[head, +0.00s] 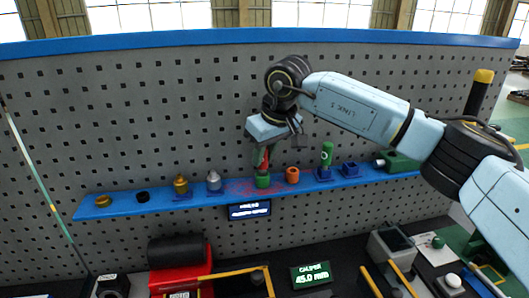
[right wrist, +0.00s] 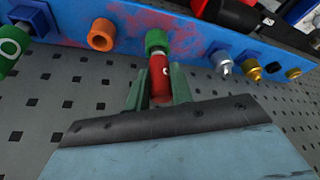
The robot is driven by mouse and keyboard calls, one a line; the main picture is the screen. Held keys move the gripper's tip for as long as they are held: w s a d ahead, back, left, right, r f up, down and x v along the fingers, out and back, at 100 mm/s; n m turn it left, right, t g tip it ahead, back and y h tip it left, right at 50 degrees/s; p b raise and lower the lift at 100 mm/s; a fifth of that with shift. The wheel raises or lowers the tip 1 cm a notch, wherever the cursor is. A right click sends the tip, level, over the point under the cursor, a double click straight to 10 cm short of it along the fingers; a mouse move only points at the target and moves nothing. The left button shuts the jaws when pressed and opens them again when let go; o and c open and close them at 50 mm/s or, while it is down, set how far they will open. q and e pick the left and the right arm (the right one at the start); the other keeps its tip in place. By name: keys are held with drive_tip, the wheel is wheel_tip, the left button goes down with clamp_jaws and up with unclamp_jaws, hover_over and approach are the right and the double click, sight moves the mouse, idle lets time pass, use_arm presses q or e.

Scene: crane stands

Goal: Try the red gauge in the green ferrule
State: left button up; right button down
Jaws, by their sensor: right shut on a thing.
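My right gripper (head: 265,156) is shut on the red gauge (right wrist: 160,82), holding it between two green fingers (right wrist: 155,88). The gauge points down at the green ferrule (head: 262,181), which stands on the blue shelf (head: 110,211). In the right wrist view the gauge's far end meets the green ferrule (right wrist: 156,40), roughly in line with it. I cannot tell whether the tip is inside the ferrule or only at its mouth. My left gripper is not in view.
An orange ferrule (head: 292,175) stands close to the right of the green one. Further right are a green gauge (head: 327,154) in a blue holder and an empty-looking blue holder (head: 349,170). Silver (head: 214,181) and brass (head: 180,184) pieces stand left. A pegboard (head: 130,120) is behind.

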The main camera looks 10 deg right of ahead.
idle(0.5)
drive_tip(key=shift+r+p, duration=2.35)
drive_tip(key=shift+r, duration=0.9)
